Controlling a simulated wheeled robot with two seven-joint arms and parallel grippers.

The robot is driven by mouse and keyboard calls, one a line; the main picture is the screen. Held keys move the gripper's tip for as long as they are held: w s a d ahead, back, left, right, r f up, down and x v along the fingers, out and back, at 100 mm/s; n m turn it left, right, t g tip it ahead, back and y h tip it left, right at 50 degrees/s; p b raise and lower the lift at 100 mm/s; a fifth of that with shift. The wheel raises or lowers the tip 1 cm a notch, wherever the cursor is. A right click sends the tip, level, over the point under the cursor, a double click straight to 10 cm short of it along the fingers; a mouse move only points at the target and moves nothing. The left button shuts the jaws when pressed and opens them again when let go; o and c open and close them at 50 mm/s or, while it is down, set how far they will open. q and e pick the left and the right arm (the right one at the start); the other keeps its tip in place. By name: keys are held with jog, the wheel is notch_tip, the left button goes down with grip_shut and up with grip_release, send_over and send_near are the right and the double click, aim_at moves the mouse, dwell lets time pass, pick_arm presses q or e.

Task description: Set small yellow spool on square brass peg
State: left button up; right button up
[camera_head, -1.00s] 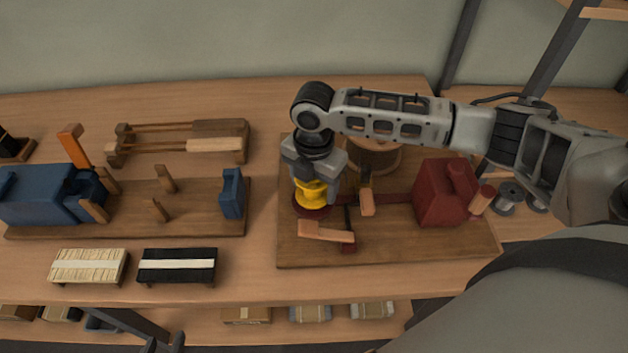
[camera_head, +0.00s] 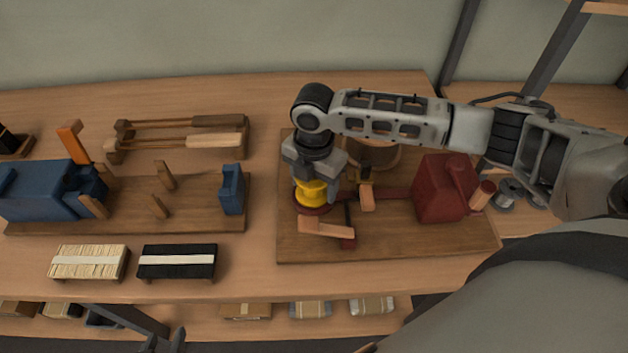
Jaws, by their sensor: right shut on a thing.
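The small yellow spool (camera_head: 311,194) is in my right gripper (camera_head: 314,184), which points down with its fingers shut around it. The spool is upright, directly over a dark red round base (camera_head: 312,210) at the left of the right-hand board. I cannot tell whether the spool touches this base. The square brass peg is not visible; the spool and gripper cover that spot. My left gripper (camera_head: 166,342) shows only as dark tips at the bottom edge, and its opening is unclear.
The wooden board (camera_head: 400,246) also carries a light wooden lever (camera_head: 325,229), a large wooden drum (camera_head: 372,154) and a red block (camera_head: 440,190). Blue fixtures (camera_head: 40,190) and two bristle bundles (camera_head: 178,262) stand left. Grey spools (camera_head: 508,190) lie at right.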

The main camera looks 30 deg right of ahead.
pick_arm(q)
jog(key=shift+r, duration=0.1)
pick_arm(e)
jog(key=shift+f, duration=0.2)
pick_arm(q)
jog(key=shift+w, duration=0.1)
pick_arm(e)
jog(key=o, duration=1.1)
notch_tip(320, 180, up, 2)
jog(key=shift+r, duration=0.1)
pick_arm(q)
jog(key=shift+a+f, duration=0.1)
jog(key=shift+f, duration=0.4)
pick_arm(e)
notch_tip(320, 180, up, 14)
